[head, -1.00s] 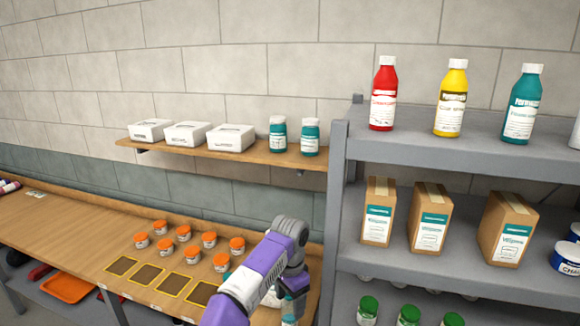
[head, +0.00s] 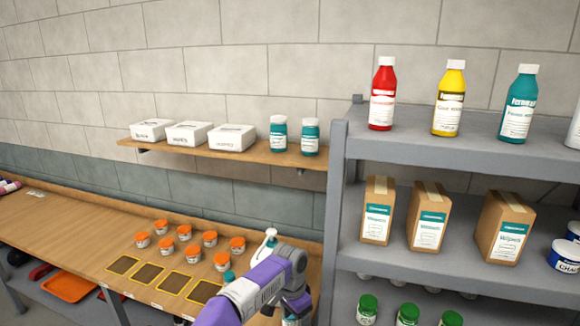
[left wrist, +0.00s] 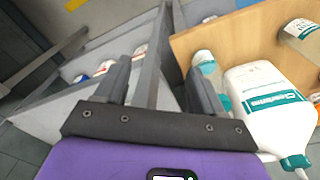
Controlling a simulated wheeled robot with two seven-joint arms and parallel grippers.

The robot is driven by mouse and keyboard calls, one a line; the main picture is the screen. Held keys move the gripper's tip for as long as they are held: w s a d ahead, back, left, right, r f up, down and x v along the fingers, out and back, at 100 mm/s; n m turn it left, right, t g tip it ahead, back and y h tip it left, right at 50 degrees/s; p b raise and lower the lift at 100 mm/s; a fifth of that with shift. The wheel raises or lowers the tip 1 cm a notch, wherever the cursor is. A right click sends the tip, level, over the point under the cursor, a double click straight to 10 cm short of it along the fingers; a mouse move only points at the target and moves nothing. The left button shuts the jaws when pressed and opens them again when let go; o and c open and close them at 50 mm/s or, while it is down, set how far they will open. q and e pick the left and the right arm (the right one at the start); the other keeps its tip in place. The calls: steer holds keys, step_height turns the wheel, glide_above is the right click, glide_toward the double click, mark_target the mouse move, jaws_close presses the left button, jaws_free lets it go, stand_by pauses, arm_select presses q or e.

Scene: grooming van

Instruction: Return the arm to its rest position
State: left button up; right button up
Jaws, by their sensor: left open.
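My left arm (head: 262,287), purple and grey, comes up from the bottom of the head view in front of the bench's right end. Its fingertips cannot be made out there. In the left wrist view my left gripper (left wrist: 155,85) is open, with nothing between its fingers. A white bottle with a teal label (left wrist: 270,100) lies to the right of the fingers in that view. A smaller teal-and-white bottle (left wrist: 207,66) shows close behind the right finger. My right gripper is not in view.
The wooden bench (head: 75,232) holds several orange-lidded jars (head: 184,232) and dark yellow-edged squares (head: 148,275). A white-topped bottle (head: 268,243) stands behind my arm. A wall shelf (head: 215,153) is above. A grey shelf unit (head: 420,150) with bottles and boxes stands right.

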arm_select(q)
steer(key=s+a+f+n+h, duration=0.15)
steer(key=s+f, duration=0.25)
steer(key=f, duration=0.6)
steer(key=s+f+n+h, duration=0.1)
steer(key=s+f+n, duration=0.1)
steer(key=s+f, duration=0.5)
steer(key=s+a+f+n, duration=0.5)
steer(key=s+f, duration=0.1)
steer(key=s, duration=0.5)
steer(key=s+a+f+n, duration=0.5)
steer(key=s+f, duration=0.1)
steer(key=s, duration=0.4)
step_height(320, 180, down, 6)
steer(key=b, duration=0.6)
steer(key=shift+w+d+t+h, duration=0.15)
steer(key=shift+w+t+h, duration=0.1)
steer(key=shift+t+h, duration=0.1)
